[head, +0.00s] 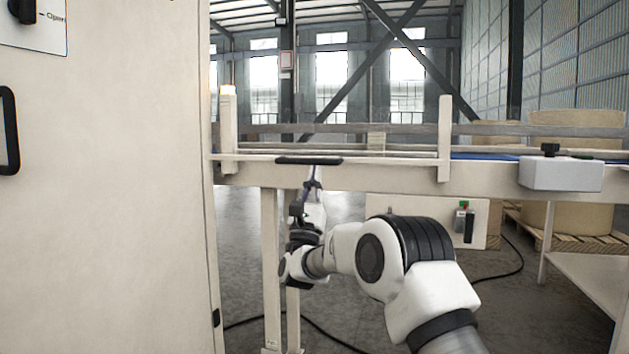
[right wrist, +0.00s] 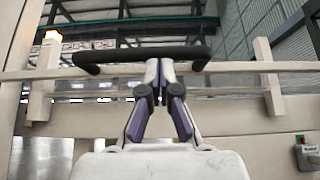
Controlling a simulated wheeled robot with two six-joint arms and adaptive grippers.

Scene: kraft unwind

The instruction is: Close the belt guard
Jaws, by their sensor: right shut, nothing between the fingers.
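The belt guard's black bar handle (head: 308,160) lies along the cream front edge of the conveyor, between two upright cream posts. It also shows in the right wrist view (right wrist: 110,56), running across behind and above the fingertips. My right gripper (head: 312,172) is just below the handle, pointing up, with its fingers shut and empty. In the right wrist view the shut fingertips (right wrist: 159,68) overlap the handle's lower edge; I cannot tell whether they touch it. The guard panel itself is hard to make out. My left gripper is not in view.
A large cream cabinet (head: 110,190) fills the left side. A grey box with a black knob (head: 560,174) sits on the conveyor's right front. Pallets with large rolls (head: 580,216) stand behind right.

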